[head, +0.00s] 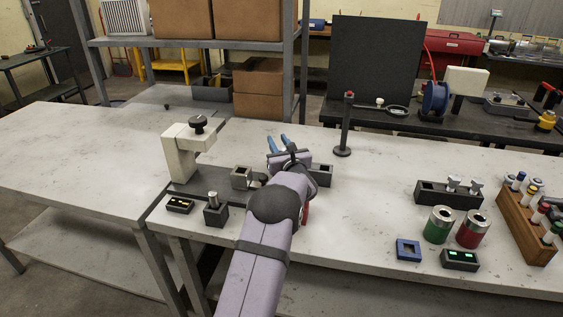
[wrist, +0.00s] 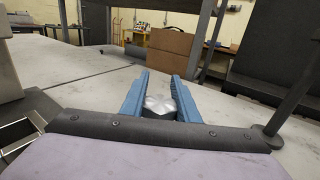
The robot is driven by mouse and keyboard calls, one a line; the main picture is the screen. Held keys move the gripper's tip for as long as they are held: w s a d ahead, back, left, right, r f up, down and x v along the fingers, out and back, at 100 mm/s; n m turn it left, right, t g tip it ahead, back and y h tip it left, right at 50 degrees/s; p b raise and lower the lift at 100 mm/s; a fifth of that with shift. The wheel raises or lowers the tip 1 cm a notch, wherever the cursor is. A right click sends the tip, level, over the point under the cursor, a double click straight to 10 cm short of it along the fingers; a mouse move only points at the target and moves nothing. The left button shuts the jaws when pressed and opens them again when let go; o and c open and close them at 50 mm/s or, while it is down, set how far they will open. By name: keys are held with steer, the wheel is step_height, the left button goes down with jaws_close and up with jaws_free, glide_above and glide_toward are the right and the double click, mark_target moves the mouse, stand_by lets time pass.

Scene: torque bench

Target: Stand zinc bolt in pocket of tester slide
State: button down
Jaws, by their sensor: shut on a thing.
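My gripper (head: 285,140) is in the middle of the bench, its blue fingers pointing away from the camera. In the wrist view the two fingers (wrist: 160,90) are shut on a shiny silver bolt (wrist: 159,103). Only its rounded top and a darker lower part show; in the head view I cannot make it out. The tester (head: 178,157) is a cream frame with a black knob, left of my gripper. Its slide carries a metal block with an open square pocket (head: 241,178), just left of my wrist. The pocket's edge also shows at the left of the wrist view (wrist: 18,132).
A dark block with a metal pin (head: 215,211) and a small black display box (head: 180,205) stand at the front left. A dark rack (head: 322,175) is partly behind my arm. A black post (head: 345,130) rises at the back. Another rack (head: 432,194) holds silver bolts at right.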

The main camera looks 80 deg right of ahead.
step_height(320, 180, up, 8)
steer(key=p, duration=0.1)
steer(key=shift+f+p, duration=0.2)
steer(key=shift+p, duration=0.15)
stand_by(1.3)
stand_by(1.5)
steer(key=w+a+r+n+t+y+b, duration=0.2)
steer(key=w+a+r+t+b, duration=0.1)
steer(key=w+a+r+b, duration=1)
steer(key=s+d+f+m+g+h+p, duration=0.1)
steer(key=s+d+f+m+g+h, duration=0.1)
steer(key=f, duration=0.5)
steer(key=shift+s+d+f+g+p, duration=0.15)
steer(key=shift+s+d+g+p, duration=0.15)
steer(key=shift+d+g, duration=0.2)
